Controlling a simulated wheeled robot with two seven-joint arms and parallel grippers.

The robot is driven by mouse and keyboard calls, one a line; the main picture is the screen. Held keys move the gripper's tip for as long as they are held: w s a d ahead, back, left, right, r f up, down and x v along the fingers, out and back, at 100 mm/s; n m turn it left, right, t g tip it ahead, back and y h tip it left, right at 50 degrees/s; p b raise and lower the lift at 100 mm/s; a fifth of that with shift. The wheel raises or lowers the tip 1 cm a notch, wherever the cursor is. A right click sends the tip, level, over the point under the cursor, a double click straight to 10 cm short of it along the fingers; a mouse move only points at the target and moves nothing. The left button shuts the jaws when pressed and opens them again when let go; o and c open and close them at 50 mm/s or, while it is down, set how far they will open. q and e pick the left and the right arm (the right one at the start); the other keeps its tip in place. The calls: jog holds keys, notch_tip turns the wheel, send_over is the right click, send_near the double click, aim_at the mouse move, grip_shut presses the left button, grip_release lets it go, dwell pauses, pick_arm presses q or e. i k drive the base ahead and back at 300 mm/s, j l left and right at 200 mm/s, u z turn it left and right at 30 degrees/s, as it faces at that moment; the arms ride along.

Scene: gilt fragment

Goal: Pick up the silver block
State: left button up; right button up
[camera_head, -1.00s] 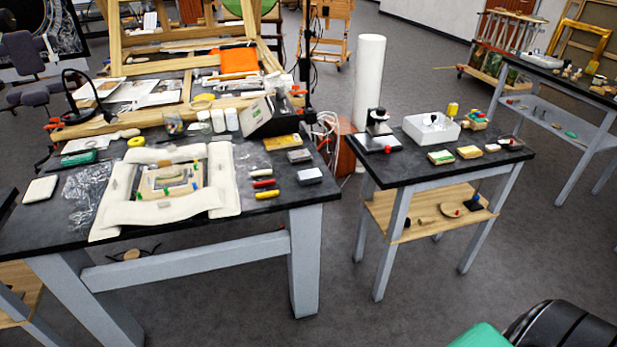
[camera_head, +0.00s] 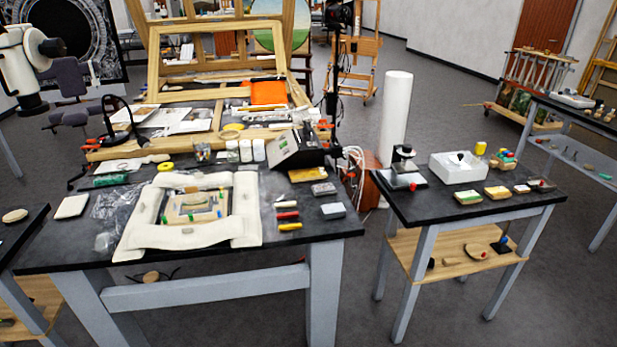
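Two small greyish blocks lie near the right end of the black-topped work table (camera_head: 250,258). One is a light silver block (camera_head: 333,210) close to the table's front right corner. The other is a darker grey block (camera_head: 324,188) just behind it. I cannot tell for certain which one the task means. Both lie flat and nothing holds them. Neither of my grippers is in view.
A padded white frame (camera_head: 148,238) lies left of the blocks, with small red and yellow sticks (camera_head: 289,227) between. A yellow block (camera_head: 307,174) and a dark box-shaped device (camera_head: 297,148) stand behind. A side table (camera_head: 440,205) stands right, across a narrow gap. Grey floor is open in front.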

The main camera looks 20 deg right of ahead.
aim_at(334, 210)
jog(key=i+j, duration=0.1)
jog(key=i, duration=0.35)
jog(key=i+j+z, duration=0.2)
jog(key=i+z, duration=0.2)
jog(key=i+j+z, duration=0.35)
jog(key=i, duration=0.15)
